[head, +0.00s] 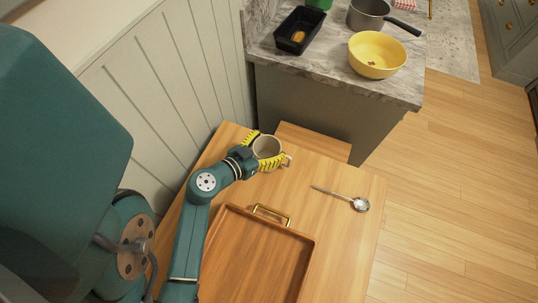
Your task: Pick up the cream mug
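The cream mug (267,146) stands upright on the wooden table near its far edge, with its open top toward the camera. Its handle points to the right. My gripper (268,149) has yellow fingers and reaches the mug from the near left. One finger is at the mug's upper left side and the other is along its near right side, so the mug is between them. I cannot tell whether both fingers press on the mug. The lower part of the mug is partly hidden by the near finger.
A wooden tray (310,246) with a brass handle lies nearer on the table, partly behind my arm. A metal spoon (359,204) lies to the right. The counter beyond holds a yellow bowl (377,54), a dark pan (369,14) and a black tray (285,44). A panelled wall (170,75) is at left.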

